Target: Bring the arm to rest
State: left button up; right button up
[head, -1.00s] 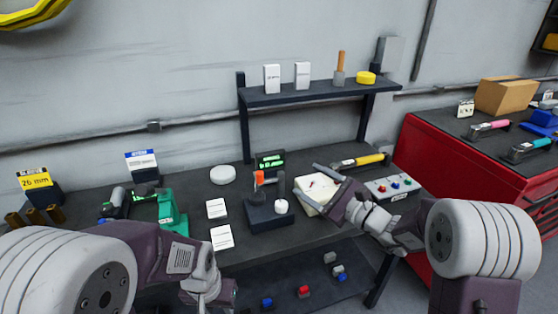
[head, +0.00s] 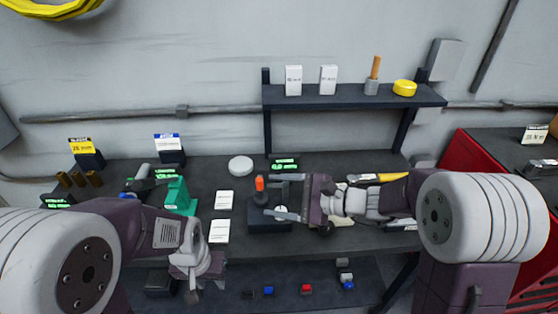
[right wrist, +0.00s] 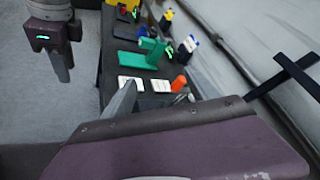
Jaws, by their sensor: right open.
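My right gripper (head: 278,198) is open in the head view, its fingers pointing left over the dark block (head: 262,222) with the orange-tipped post (head: 259,184). I see nothing between its fingers, and it hides part of that block. I cannot tell whether it touches the block. In the right wrist view, one grey finger (right wrist: 122,102) shows in front of the bench, with the orange tip (right wrist: 179,83) beyond it. My left gripper (head: 194,290) hangs low at the bench's front edge, pointing down; its jaws are too unclear to judge.
The bench (head: 215,168) carries a green device (head: 178,197), white cards (head: 219,231), a white disc (head: 240,165) and a yellow-handled tool (head: 390,177), partly behind my right arm. A raised shelf (head: 350,97) stands behind. A red cabinet (head: 462,160) is at right.

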jog(key=s+d+f+n+g+h, duration=0.3)
jog(key=s+f+n, duration=0.15)
jog(key=s, duration=0.25)
jog(key=s+d+f+n+g+h, duration=0.25)
jog(key=s+f, duration=0.25)
jog(key=s, duration=0.3)
jog(key=d+f+n+h, duration=0.3)
jog(key=d, duration=0.4)
jog(key=d+f+n+t+h, duration=0.1)
jog(key=d+f+n+h, duration=0.2)
jog(key=d, duration=0.4)
jog(key=shift+n+h, duration=0.6)
jog(key=shift+h, duration=0.15)
